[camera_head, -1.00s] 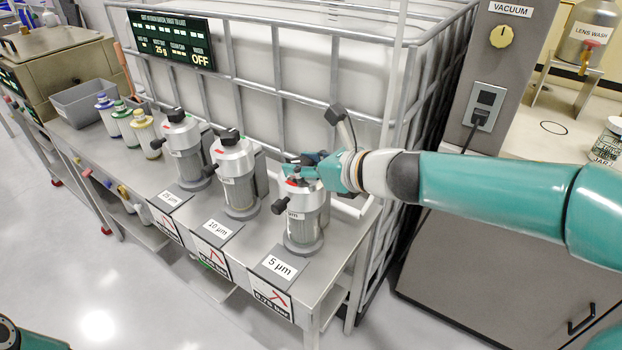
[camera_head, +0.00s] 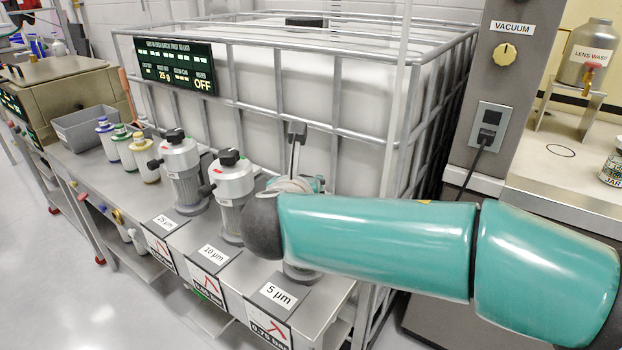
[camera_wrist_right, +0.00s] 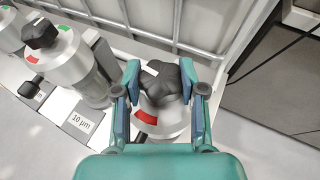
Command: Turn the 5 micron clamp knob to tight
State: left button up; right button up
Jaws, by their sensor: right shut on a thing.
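In the right wrist view my right gripper (camera_wrist_right: 161,77) is shut on the black lobed clamp knob (camera_wrist_right: 165,88), with one finger on each side. The knob sits on the silver lid of the 5 micron housing (camera_wrist_right: 170,128). A white mark shows on the knob's upper left, and a red patch (camera_wrist_right: 146,117) shows on the lid in front; I see no green patch on this lid. My left gripper is out of view.
The 10 µm housing (camera_head: 232,186) stands just left of my arm, with another housing (camera_head: 182,168) beyond it. A caged white tank (camera_head: 320,100) is close behind. A grey vacuum column (camera_head: 490,100) stands to the right.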

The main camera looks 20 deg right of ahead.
jog(key=m+g+h+p, duration=0.2)
jog(key=m+g+p, duration=0.2)
jog(key=p, duration=0.3)
jog(key=m+g+h+p, duration=0.3)
jog(key=m+g+p, duration=0.1)
jog(key=p, duration=0.3)
jog(key=m+g+h+p, duration=0.2)
jog(key=m+g+p, duration=0.2)
jog(key=p, duration=0.4)
jog(key=shift+w+a+r+m+h, duration=0.15)
jog(key=shift+w+r+m+h, duration=0.1)
jog(key=shift+m+h, duration=0.25)
jog(key=shift+f+m+g+p, duration=0.25)
jog(key=shift+m+g+p, duration=0.65)
jog(key=shift+g+p, duration=0.15)
jog(key=shift+f, duration=0.1)
jog(key=o, duration=1.2)
jog(key=shift+c, duration=0.2)
